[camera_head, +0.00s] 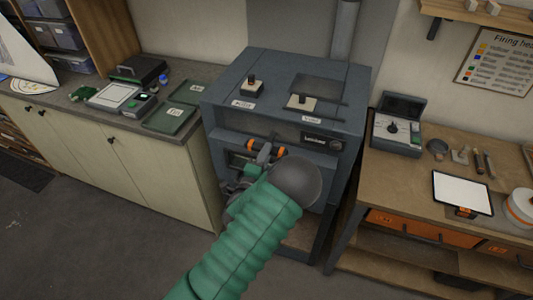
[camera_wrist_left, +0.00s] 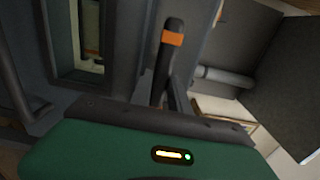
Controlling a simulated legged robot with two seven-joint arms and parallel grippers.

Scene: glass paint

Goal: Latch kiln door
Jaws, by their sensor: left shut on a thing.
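The kiln (camera_head: 268,62) is a blue-grey box on dark legs in the middle of the head view. Its door (camera_head: 314,165) is on the front, below a dark small panel (camera_head: 322,140). A dark handle bar with orange bands (camera_head: 251,143) lies across the door front. My left gripper (camera_head: 265,153) is shut on the handle bar between the bands. My forearm and wrist hide much of the door. In the left wrist view, the bar with an orange band (camera_wrist_left: 173,38) rises beside the door window (camera_wrist_left: 88,42). I cannot tell whether the door is latched. My right gripper is out of view.
A cabinet counter (camera_head: 204,75) with green trays (camera_head: 168,118) stands left of the kiln. A wooden bench (camera_head: 400,170) with an open grey case (camera_head: 397,132) and a tablet (camera_head: 462,192) stands on the right. Two knobbed blocks (camera_head: 301,103) sit on the kiln top.

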